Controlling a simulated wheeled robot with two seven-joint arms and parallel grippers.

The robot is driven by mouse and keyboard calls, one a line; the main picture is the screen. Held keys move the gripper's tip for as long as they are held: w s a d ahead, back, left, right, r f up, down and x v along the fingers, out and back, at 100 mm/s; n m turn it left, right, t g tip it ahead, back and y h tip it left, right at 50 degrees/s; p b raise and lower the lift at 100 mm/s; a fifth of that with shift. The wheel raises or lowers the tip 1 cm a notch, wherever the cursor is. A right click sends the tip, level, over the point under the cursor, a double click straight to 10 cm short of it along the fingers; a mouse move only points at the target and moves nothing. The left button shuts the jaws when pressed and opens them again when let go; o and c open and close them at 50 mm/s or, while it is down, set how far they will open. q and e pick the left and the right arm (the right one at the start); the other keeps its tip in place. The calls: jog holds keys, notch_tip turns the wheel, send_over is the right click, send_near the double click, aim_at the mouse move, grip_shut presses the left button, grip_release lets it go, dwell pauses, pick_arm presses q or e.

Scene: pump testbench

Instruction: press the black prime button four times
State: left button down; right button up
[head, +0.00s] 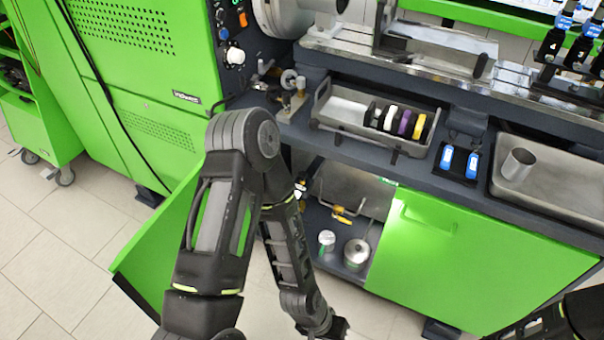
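A small dark control panel (232,30) is on the right edge of the green machine, at the top left of centre. It carries a white knob (236,56), an orange part (243,19) and small dark round controls (222,33). They are too small to tell which one is the black prime button. My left arm rises from the bottom and bends down at its elbow, below the panel. My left gripper (336,327) is at the bottom edge, low in front of the bench and far from the panel; its fingers are not clear. My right gripper is not in view; only part of my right arm shows at bottom right.
An open green door (150,255) stands left of my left arm. A grey tray (330,112) with coloured rings, blue-and-white items (446,158) and a basin (590,205) with a metal cup (517,164) are on the bench. The lower cabinet (430,250) is partly open.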

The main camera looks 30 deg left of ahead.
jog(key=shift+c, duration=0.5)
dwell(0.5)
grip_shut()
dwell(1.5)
